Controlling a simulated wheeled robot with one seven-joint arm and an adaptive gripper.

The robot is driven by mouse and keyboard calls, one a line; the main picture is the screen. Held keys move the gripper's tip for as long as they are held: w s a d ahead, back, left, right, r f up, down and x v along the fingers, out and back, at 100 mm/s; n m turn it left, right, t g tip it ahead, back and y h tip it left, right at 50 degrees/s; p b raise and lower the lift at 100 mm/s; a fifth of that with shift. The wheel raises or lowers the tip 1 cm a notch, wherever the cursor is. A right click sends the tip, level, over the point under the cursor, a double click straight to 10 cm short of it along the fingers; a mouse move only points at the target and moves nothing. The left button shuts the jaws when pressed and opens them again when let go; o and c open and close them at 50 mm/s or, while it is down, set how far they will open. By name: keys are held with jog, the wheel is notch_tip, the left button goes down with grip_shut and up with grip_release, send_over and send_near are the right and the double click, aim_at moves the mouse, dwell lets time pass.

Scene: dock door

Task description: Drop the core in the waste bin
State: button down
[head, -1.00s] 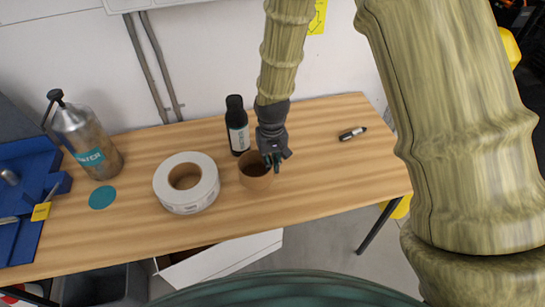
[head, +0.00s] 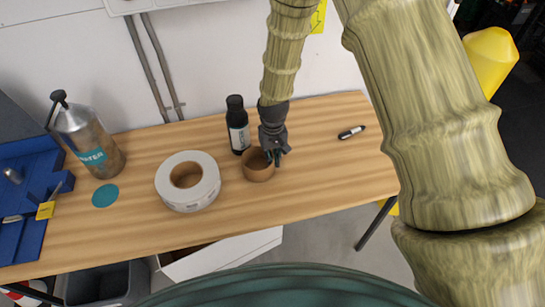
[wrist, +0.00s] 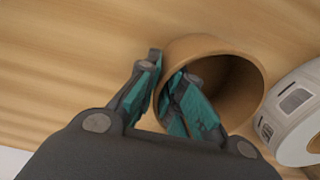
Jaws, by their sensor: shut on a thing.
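In the wrist view, the fingers (wrist: 167,85) pinch the wall of the core (wrist: 215,50), one finger inside and one outside. Whether the core touches the tabletop is hard to tell. A dark grey bin (head: 97,284), likely the waste bin, stands on the floor under the table's front left; its inside is partly visible.
A white label roll (head: 203,190) stands close left of the core, also at the right in the wrist view (wrist: 290,105). A black bottle (head: 238,130) stands just behind. A metal canister (head: 95,145), teal disc (head: 105,196) and marker (head: 351,132) are also on the table (head: 320,180).

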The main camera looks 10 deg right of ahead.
jog(key=shift+f, duration=0.2)
jog(key=c, duration=1.6)
grip_release()
jog(key=shift+r, duration=0.1)
jog(key=shift+o, duration=0.2)
